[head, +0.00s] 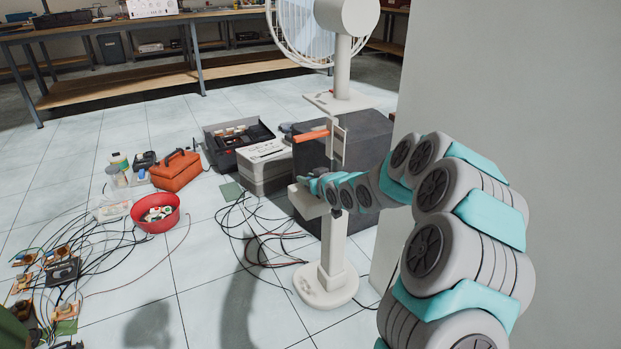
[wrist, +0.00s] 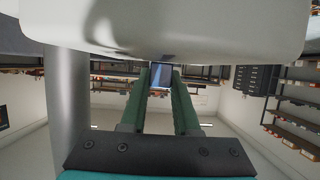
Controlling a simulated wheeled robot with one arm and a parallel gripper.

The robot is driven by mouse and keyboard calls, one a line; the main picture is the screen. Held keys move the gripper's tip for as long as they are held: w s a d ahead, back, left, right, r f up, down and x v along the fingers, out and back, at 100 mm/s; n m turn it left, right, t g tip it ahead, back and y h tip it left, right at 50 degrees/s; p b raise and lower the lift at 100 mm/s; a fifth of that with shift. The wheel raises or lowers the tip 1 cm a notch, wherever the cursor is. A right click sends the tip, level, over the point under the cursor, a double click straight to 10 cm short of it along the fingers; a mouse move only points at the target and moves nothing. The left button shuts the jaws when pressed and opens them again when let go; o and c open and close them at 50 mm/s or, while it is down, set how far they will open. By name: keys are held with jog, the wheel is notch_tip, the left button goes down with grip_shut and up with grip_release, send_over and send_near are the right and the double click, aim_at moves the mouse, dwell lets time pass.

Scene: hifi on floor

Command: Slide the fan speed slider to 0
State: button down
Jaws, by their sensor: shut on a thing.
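A white fan (head: 342,65) stands upright at the upper middle of the head view, its round cage partly cut off by the top edge. Below it is a white post (head: 334,243) on a round base, with a box-like white part beside my gripper. In the head view my gripper (head: 303,188) is at this white part, and its fingertips are hard to make out. In the wrist view my green fingers (wrist: 160,80) are shut on a small grey-blue piece (wrist: 161,76), which appears to be the fan speed slider. A white housing fills the top of the wrist view and hides what lies behind it.
A dark grey box (head: 375,140) stands behind the post, and a pale wall (head: 510,80) is at the right. A red bowl (head: 156,224), an orange toolbox (head: 176,174) and loose cables (head: 250,225) lie on the floor to the left. Clear tiles (head: 215,300) show in front.

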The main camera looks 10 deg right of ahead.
aim_at(319, 198)
jog(key=c, duration=0.6)
grip_release()
jog(key=shift+c, duration=0.2)
jog(key=shift+b+v, duration=0.3)
jog(key=shift+v, duration=3.6)
